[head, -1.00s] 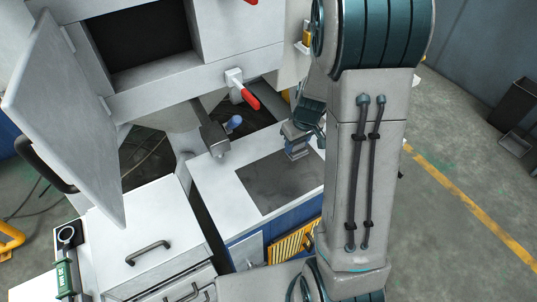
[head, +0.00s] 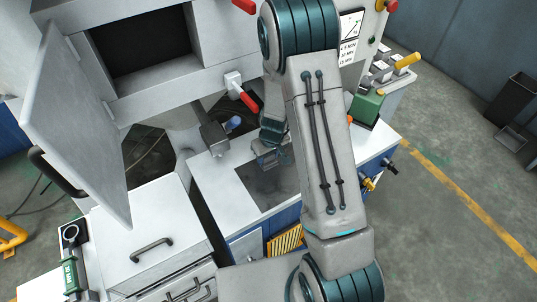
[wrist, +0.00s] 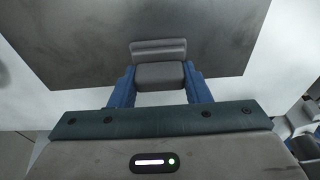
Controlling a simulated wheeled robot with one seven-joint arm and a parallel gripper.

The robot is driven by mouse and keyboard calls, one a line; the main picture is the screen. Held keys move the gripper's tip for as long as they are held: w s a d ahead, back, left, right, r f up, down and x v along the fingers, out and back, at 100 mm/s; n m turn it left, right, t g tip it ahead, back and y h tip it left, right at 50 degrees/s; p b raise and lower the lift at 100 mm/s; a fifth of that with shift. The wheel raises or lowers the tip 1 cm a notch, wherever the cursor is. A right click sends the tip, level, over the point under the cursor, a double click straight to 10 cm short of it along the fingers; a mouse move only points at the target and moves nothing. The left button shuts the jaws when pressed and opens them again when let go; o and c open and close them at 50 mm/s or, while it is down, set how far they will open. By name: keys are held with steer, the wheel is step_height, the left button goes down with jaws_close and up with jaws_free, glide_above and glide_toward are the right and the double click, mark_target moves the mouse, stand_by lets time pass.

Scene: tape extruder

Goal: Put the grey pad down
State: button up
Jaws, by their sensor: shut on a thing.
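The grey pad (wrist: 160,73) is a small grey block with a raised ridge along its far edge. My gripper (wrist: 159,80) is shut on it, with a blue finger on each side. In the head view my gripper (head: 268,154) is over the far part of a dark rectangular plate (head: 266,187) on the white worktop (head: 221,186). The dark plate also lies beyond the pad in the wrist view (wrist: 70,45). I cannot tell whether the pad touches the plate. My arm hides part of the worktop.
A machine with an open door (head: 75,125) and a red-handled lever (head: 242,95) stands at the back left. A grey clamp-like part (head: 214,137) is left of my gripper. A green box (head: 368,107) is to the right. A drawer cabinet (head: 145,240) stands at front left.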

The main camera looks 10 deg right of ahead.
mark_target(271, 166)
steer(key=o, duration=1.3)
steer(key=r, duration=0.4)
steer(key=s+r, duration=0.1)
steer(key=r, duration=0.3)
steer(key=s+r, duration=0.1)
steer(key=r, duration=0.2)
steer(key=shift+d+r, duration=0.3)
steer(key=shift+r, duration=0.1)
